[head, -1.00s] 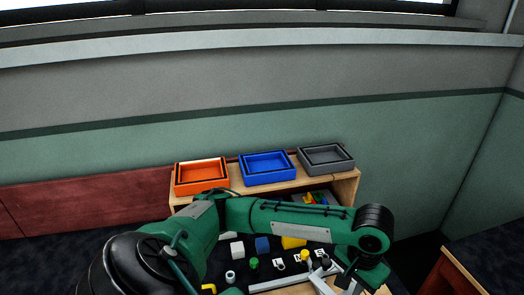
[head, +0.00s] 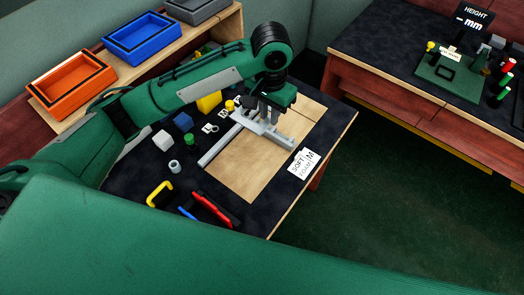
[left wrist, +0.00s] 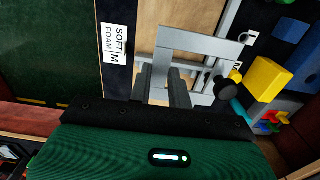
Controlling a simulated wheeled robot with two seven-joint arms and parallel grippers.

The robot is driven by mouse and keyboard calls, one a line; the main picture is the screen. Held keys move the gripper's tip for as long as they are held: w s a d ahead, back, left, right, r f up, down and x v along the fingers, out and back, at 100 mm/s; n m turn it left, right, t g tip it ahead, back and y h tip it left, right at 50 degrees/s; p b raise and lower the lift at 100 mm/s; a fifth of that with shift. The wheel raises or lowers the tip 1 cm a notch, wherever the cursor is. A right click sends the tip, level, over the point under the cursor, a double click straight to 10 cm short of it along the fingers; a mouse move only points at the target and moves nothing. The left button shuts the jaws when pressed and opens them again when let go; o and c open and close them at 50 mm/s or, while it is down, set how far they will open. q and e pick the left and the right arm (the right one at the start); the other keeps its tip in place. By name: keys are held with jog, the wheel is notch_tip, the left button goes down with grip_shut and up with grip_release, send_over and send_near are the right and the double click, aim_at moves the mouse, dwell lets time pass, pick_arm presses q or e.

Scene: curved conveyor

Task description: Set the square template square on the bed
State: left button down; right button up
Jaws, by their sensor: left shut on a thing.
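The square template is a light grey piece with a long bar (head: 219,144) and a crossing bar (head: 281,139). It lies over the pale wooden bed (head: 250,178) on the dark table. In the left wrist view the fingers (left wrist: 165,82) meet the template's grey plate (left wrist: 200,46). I cannot tell whether the template touches the bed. My right gripper is not in view.
A SOFT FOAM card (head: 304,162) lies at the bed's right edge. Left of the bed are a white cube (head: 163,141), a grey ring (head: 175,166) and yellow (head: 159,192) and red (head: 212,209) handles. Orange (head: 70,90), blue (head: 143,41) and grey trays stand behind.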

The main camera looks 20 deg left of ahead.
aim_at(269, 120)
pick_arm(q)
notch_tip(269, 120, down, 17)
jog(key=shift+r, duration=0.1)
dwell(0.3)
jog(key=c, duration=1.3)
grip_release()
notch_tip(269, 120, up, 12)
jog(key=shift+r, duration=0.1)
jog(key=shift+s, duration=0.1)
